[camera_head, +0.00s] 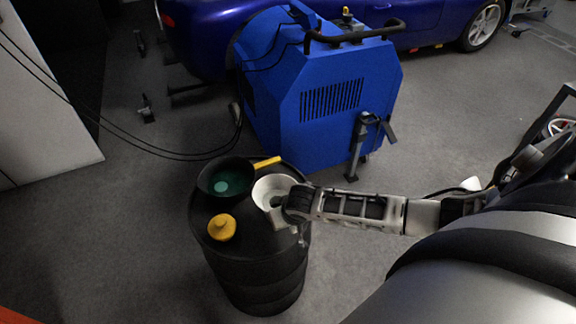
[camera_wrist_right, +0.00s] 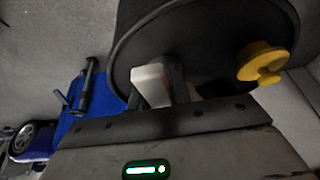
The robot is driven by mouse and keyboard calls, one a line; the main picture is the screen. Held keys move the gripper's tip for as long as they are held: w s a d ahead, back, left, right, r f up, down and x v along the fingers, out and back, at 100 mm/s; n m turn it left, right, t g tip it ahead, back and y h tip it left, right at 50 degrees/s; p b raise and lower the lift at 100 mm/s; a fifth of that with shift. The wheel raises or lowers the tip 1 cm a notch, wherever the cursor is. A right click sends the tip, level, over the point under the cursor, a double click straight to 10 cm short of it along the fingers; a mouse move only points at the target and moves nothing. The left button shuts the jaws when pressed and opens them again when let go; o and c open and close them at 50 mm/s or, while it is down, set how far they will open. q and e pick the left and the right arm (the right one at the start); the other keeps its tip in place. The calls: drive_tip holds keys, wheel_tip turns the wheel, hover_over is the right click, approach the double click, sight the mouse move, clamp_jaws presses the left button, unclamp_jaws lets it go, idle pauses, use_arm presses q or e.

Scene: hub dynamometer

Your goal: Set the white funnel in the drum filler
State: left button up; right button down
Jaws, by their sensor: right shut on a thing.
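The white funnel (camera_head: 272,189) is at the right side of the top of the black drum (camera_head: 255,262). My right gripper (camera_head: 290,203) comes in from the right and is shut on the funnel's near right side. In the right wrist view a white part of the funnel (camera_wrist_right: 152,84) shows at the fingers (camera_wrist_right: 170,84), above the dark drum top. The funnel's lower end and the filler are hidden, so I cannot tell whether the funnel sits in the filler or is held above it. My left gripper is not in view.
A yellow cap (camera_head: 222,227) is at the front left. A blue machine (camera_head: 330,100) stands behind. Cables cross the floor at left.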

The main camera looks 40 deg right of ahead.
drive_tip(key=shift+f, duration=0.25)
drive_tip(key=c, duration=1.3)
unclamp_jaws()
drive_tip(key=shift+r, duration=0.1)
